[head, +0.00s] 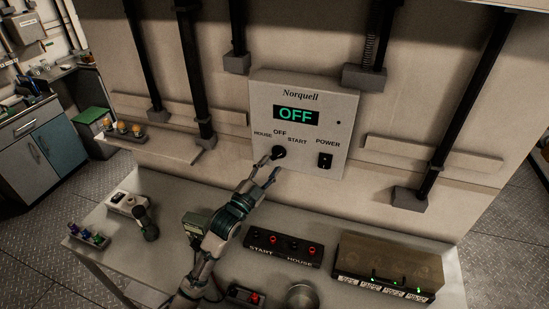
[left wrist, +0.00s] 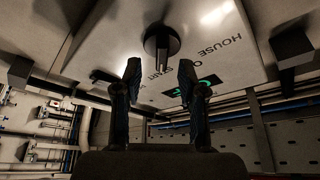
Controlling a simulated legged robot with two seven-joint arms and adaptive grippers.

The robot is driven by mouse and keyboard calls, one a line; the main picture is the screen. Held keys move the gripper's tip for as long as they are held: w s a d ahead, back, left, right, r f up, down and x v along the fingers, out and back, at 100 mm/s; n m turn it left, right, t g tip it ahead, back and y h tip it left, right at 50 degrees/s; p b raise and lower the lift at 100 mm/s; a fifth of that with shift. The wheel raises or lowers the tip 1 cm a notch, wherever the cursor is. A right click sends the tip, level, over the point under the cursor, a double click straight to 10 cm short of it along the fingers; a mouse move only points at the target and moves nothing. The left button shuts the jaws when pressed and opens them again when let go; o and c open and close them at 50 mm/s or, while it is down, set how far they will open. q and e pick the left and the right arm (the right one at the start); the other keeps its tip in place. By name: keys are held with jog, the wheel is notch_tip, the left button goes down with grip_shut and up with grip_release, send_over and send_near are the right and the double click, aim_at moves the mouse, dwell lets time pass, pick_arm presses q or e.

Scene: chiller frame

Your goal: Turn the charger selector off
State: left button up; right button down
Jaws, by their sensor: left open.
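The charger panel (head: 263,105) is a pale box on the wall marked Norquell, and its display (head: 296,115) reads OFF in green. Below are the labels HOUSE, OFF and START around a round black selector knob (head: 279,152). My left gripper (head: 269,167) is open just in front of the knob, slightly below it. I cannot tell which label the knob points at. My right gripper is not in view.
A black POWER switch (head: 325,161) sits right of the knob. On the table below are a START/HOUSE block (head: 283,247), a brown-topped unit (head: 390,262) and a grey cup (head: 301,296). A narrow shelf (head: 150,146) is at left. Dark vertical conduits run down the wall.

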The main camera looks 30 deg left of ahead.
aim_at(275, 158)
pick_arm(q)
jog(key=shift+x, duration=1.65)
jog(key=shift+a, duration=0.15)
jog(key=shift+c, duration=0.3)
grip_shut()
